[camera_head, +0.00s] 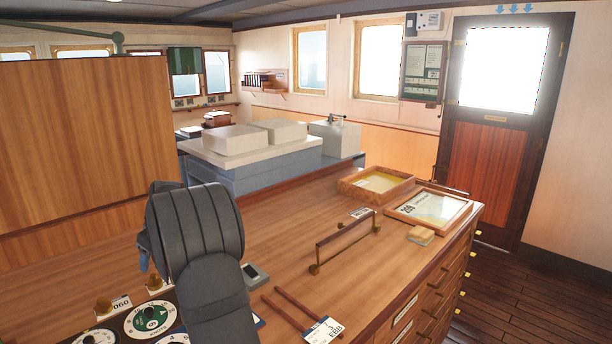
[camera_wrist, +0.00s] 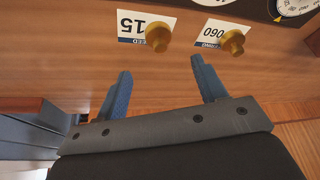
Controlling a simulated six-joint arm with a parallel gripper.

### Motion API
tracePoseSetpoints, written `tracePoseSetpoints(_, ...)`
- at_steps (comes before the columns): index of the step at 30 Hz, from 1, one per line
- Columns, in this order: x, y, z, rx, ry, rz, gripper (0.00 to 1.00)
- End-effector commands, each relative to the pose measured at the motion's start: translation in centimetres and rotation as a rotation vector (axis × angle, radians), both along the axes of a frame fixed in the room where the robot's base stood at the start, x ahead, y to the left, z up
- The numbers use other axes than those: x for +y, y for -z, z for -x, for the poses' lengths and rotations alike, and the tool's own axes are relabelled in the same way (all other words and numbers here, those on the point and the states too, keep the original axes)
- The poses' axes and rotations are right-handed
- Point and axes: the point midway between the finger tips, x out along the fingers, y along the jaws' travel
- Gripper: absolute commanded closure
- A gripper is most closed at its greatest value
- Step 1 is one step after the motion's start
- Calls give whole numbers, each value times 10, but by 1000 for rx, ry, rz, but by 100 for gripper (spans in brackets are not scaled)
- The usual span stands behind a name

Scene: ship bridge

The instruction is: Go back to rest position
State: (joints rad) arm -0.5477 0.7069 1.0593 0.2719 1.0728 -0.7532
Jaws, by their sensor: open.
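My gripper (camera_wrist: 161,64) shows in the wrist view with its two blue fingers spread apart and nothing between them. Its fingers point toward the wooden counter (camera_wrist: 80,55) and two brass knobs, and look apart from both. In the head view my dark grey arm stands at the lower left, above the counter (camera_head: 330,270). There the arm hides most of the gripper; only a bit of blue shows at its left side.
A brass knob (camera_wrist: 158,38) sits by a card reading 15, and another knob (camera_wrist: 232,42) by a card reading 060. Dials (camera_head: 148,319) lie beside the arm. A wooden-handled rail (camera_head: 345,240), an open tray (camera_head: 376,184) and a framed sheet (camera_head: 432,208) occupy the counter's right.

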Motion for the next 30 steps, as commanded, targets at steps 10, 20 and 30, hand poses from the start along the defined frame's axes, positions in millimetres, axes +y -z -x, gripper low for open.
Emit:
tracePoseSetpoints(10, 24, 62, -9, 2, 0, 2, 35)
tracePoseSetpoints(20, 33, 85, -13, -1, 0, -1, 35)
tracePoseSetpoints(30, 33, 82, -13, -1, 0, -1, 35)
